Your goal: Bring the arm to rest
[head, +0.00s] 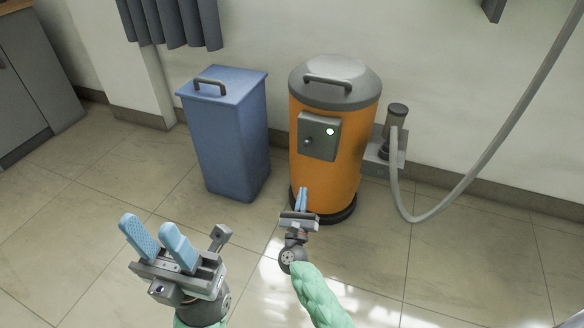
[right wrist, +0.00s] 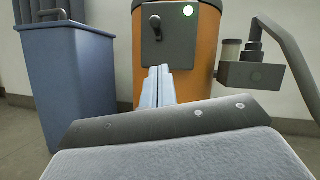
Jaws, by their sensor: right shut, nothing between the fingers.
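My right gripper (head: 301,199) is in front of the orange canister in the head view, with its light blue fingers pointing toward the canister's base. Its fingers are together, and nothing shows between them in the right wrist view (right wrist: 159,86). My left gripper (head: 150,235) is at the lower left of the head view, its two light blue fingers apart and nothing between them. My right arm's green sleeve (head: 318,298) comes in from the bottom edge.
An orange canister (head: 345,180) with a grey lid stands by the wall, its panel light lit. A blue lidded bin (head: 228,140) stands to its left. A grey hose (head: 480,150) hangs at the right from a wall fitting. The tiled floor (head: 470,270) is clear.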

